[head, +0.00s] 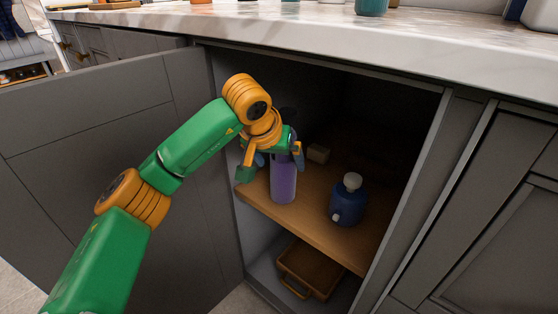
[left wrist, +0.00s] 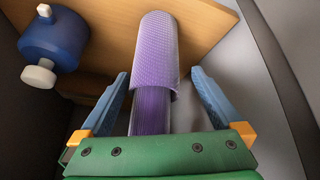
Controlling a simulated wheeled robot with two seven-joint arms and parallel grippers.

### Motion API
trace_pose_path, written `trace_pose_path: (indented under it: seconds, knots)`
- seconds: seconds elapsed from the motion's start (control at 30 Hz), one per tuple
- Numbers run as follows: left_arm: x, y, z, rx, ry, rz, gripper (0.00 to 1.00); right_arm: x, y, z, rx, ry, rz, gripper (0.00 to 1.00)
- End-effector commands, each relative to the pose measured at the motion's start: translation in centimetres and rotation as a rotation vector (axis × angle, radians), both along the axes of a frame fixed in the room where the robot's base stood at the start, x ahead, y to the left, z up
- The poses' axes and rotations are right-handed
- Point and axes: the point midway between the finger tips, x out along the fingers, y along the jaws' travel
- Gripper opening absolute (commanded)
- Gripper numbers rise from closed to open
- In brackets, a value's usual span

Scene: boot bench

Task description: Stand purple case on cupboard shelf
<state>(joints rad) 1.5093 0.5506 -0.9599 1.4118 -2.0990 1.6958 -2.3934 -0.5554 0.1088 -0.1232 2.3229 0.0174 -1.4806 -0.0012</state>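The purple case (head: 284,183) stands upright on the wooden cupboard shelf (head: 318,228), near its left front edge. My left gripper (head: 272,165) reaches into the cupboard at the upper part of the case. In the left wrist view the purple case (left wrist: 158,45) lies between the two blue fingers of my left gripper (left wrist: 158,76). The fingers are spread, with a gap showing on both sides of the case. Part of the case's top is hidden behind the gripper in the head view. My right gripper is in neither view.
A blue bottle with a white cap (head: 347,203) stands on the shelf right of the case. A brown tray (head: 309,270) is below the shelf. The open grey door (head: 110,150) is at left, the marble counter (head: 330,38) above.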

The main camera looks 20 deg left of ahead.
Motion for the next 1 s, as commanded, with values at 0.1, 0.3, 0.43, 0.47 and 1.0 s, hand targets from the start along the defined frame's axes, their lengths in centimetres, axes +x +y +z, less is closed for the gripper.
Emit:
trace_pose_path:
  seconds: [0.1,0.3,0.43,0.47,1.0]
  knots:
    - [0.0,0.0,0.0,0.0,0.0,0.0,1.0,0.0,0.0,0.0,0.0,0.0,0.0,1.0]
    - [-0.7,0.0,1.6,-0.001,-0.003,0.001,1.0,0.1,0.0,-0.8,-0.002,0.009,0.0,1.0]
    - [-2.3,0.1,4.5,0.0,-0.005,-0.001,1.0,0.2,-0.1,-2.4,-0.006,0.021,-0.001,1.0]
    - [-2.7,0.2,5.2,0.0,-0.005,0.0,1.0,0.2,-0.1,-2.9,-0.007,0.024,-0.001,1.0]
    - [-6.3,0.4,10.4,0.0,0.0,0.0,1.0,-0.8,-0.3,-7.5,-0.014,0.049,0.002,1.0]
